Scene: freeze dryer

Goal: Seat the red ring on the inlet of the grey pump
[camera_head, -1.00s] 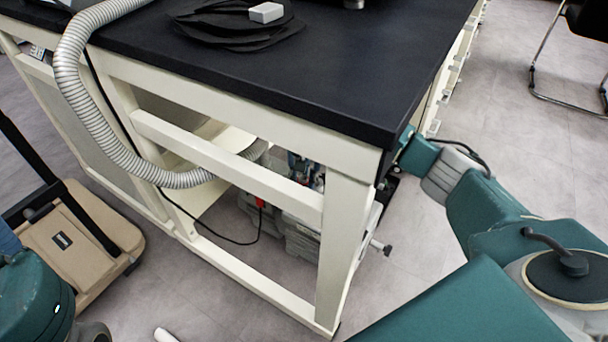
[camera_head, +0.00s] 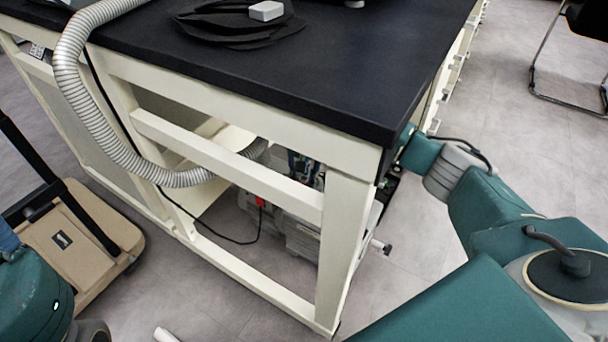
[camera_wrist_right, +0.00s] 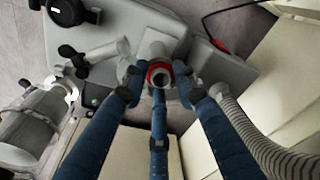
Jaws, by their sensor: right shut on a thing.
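The red ring (camera_wrist_right: 159,68) is between the fingertips of my right gripper (camera_wrist_right: 160,84) in the right wrist view. The blue fingers are closed in on it from several sides, and a grey metal piece shows in its middle. I cannot tell whether ring and port touch. In the head view the pump (camera_head: 302,238) is on the floor under the bench, and my right gripper (camera_head: 303,167) is mostly hidden by the frame. My left gripper is out of view.
The black-topped bench (camera_head: 330,80) and its cream frame (camera_head: 230,145) stand close around the right arm. A ribbed hose (camera_head: 90,115) hangs at the left and also shows beside the fingers in the wrist view (camera_wrist_right: 255,135). A black cable (camera_head: 215,236) loops below.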

